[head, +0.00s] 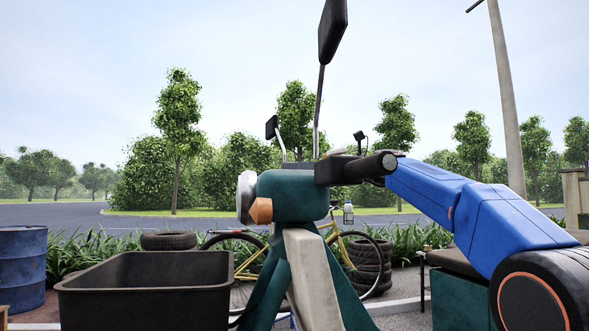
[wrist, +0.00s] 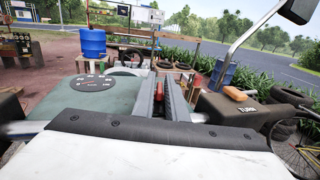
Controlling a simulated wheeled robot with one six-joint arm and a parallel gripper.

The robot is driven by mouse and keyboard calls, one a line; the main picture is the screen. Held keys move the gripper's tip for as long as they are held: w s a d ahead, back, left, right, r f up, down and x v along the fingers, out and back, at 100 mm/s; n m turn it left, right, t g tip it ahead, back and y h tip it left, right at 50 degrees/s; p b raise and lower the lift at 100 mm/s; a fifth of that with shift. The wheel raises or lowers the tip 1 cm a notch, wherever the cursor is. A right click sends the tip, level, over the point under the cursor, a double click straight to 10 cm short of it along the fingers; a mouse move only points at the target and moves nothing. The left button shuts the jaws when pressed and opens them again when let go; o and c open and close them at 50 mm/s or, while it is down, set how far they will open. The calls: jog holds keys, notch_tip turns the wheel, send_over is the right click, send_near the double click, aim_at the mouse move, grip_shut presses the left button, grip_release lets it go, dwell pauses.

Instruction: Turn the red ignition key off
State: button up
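The red ignition key (wrist: 159,93) shows in the wrist view as a small red patch on the teal dash of the cart. My gripper (wrist: 163,88) has its two grey fingers close together, one on each side of the key. The red fills the narrow gap between them, so the gripper looks shut on it. The key's lower part and its turn angle are hidden by the fingers. In the head view my blue arm reaches from the right to behind the dark handlebar (head: 357,167). The gripper and key are hidden there.
A round gauge (wrist: 93,83) lies left of the fingers on the dash. A dark box marked TURN (wrist: 245,110) and a mirror (wrist: 300,10) are to the right. In the head view, a tall mirror (head: 332,30) rises above the teal front (head: 290,195), near a black bin (head: 145,290).

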grip_shut()
jog(key=shift+w+n+g, duration=0.1)
jog(key=shift+n+g, duration=0.2)
jog(key=shift+g, duration=0.1)
jog(key=shift+n+g+h, duration=0.3)
jog(key=shift+n+g, duration=0.9)
jog(key=shift+g, duration=0.7)
jog(key=shift+o, duration=2.4)
grip_release()
